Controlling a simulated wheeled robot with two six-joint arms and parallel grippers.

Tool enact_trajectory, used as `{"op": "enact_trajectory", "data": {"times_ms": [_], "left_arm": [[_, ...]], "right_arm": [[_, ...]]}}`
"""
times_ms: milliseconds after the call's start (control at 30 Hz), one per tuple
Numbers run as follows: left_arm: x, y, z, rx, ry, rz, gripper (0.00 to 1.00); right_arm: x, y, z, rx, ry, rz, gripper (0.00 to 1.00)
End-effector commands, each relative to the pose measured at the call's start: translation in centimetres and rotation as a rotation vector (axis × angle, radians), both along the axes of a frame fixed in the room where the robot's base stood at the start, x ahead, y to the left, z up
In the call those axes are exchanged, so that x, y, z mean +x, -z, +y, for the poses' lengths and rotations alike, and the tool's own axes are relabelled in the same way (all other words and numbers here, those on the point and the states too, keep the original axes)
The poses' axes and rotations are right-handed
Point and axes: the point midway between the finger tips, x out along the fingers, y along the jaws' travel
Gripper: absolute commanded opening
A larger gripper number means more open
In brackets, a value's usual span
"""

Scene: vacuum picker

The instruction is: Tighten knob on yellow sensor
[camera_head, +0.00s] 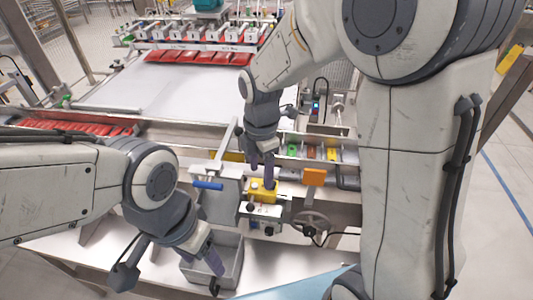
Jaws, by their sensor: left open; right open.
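The yellow sensor (261,195) sits on a light metal block at the front of the machine, in the middle of the head view. My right gripper (262,174) comes down from above, with its dark fingers open right at the sensor. One finger overlaps the sensor's top in the picture; I cannot tell whether it touches. The sensor's knob cannot be clearly made out; the fingers partly cover that area. My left gripper (214,262) is open and apart from the sensor, lower left, in front of a grey bin.
The grey bin (228,262) stands on the white lower shelf. A blue handle (208,186) is left of the sensor. A handwheel (310,223) and an orange block (314,177) are to its right. Green, orange and yellow parts line the rail behind.

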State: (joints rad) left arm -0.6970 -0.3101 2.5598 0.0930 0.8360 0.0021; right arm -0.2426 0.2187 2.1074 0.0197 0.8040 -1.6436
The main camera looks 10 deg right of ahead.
Motion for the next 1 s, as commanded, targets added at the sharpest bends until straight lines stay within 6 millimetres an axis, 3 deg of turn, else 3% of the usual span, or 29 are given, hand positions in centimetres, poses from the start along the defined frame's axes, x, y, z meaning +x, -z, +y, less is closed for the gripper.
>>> {"op": "enact_trajectory", "data": {"times_ms": [33,100,367,800,1000], "left_arm": [[0.0,-1.8,0.0,0.0,0.0,0.0,0.64],[0.0,-2.5,0.0,0.0,-0.001,0.0,0.64],[0.0,-3.5,0.0,0.0,-0.001,0.0,0.64],[0.0,-5.2,0.0,0.0,0.002,0.0,0.64],[0.0,-5.7,0.0,0.0,0.004,0.0,0.64]], "right_arm": [[1.2,-1.1,-1.0,-0.005,-0.071,0.005,0.68],[2.6,-1.2,-2.1,-0.01,-0.172,0.005,0.68],[4.5,-0.7,-3.8,-0.018,-0.346,0.007,0.68],[4.3,6.7,-3.7,-0.018,-0.35,0.012,0.68],[4.4,8.9,-3.7,-0.018,-0.35,0.008,0.68]]}}
